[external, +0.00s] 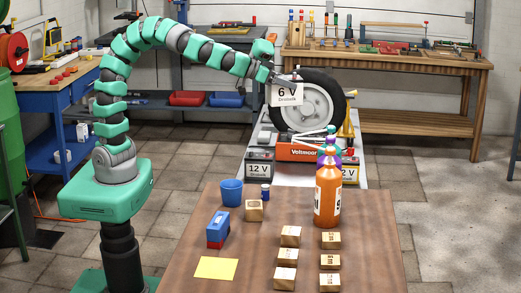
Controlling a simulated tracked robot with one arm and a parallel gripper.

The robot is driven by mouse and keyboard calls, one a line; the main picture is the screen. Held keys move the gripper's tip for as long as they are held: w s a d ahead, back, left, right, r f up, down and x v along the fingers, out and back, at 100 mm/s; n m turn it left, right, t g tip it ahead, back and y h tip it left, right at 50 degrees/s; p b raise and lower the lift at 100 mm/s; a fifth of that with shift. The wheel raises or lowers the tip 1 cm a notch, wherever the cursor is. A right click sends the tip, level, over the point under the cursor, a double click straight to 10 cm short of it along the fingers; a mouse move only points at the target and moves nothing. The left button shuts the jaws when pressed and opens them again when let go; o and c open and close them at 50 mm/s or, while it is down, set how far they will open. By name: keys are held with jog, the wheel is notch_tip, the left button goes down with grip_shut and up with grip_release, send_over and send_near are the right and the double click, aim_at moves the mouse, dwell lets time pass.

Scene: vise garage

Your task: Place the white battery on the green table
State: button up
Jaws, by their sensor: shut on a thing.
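The white battery (286,95), marked 6 V, hangs in the air in front of the wheel at the upper middle of the external view. My gripper (290,79) is shut on its top, and the fingertips are small and partly hard to make out. No full green tabletop shows clearly. A dark green edge with legs (12,208) shows at the far left, cut off by the frame, and I cannot tell whether it is the green table.
Below the battery, a grey surface (350,178) carries the wheel (303,103), two 12 V batteries (259,168) and an orange voltmeter (298,151). The brown front table (225,235) holds an orange bottle (328,190), a blue cup (231,192) and several wooden blocks.

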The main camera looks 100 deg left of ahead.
aim_at(286, 78)
notch_tip(286, 78, up, 4)
jog(key=shift+f, duration=0.2)
jog(key=shift+w+d, duration=0.15)
jog(key=shift+d, duration=0.15)
jog(key=w+d+p, duration=0.1)
jog(key=w+d, duration=0.2)
jog(key=d, duration=0.4)
jog(key=w+d, duration=0.2)
jog(key=d, duration=0.5)
jog(key=s+d+m+h+p, duration=0.1)
jog(key=s+d, duration=0.2)
jog(key=d, duration=0.9)
jog(key=s+d+m+h, duration=0.1)
jog(key=s+d+h, duration=0.15)
jog(key=d, duration=0.95)
jog(key=s+d+m+h+p, duration=0.1)
jog(key=s+d, duration=0.2)
jog(key=d, duration=1)
jog(key=shift+t+y, duration=0.25)
jog(key=shift+t, duration=0.05)
jog(key=f+b, duration=0.1)
jog(key=f, duration=0.9)
jog(key=f+b, duration=0.1)
jog(key=f, duration=0.9)
jog(key=f+b, duration=0.1)
jog(key=f, duration=0.9)
jog(key=shift+s+a+f+b, duration=0.1)
jog(key=shift+a+b, duration=0.15)
jog(key=shift+b, duration=0.05)
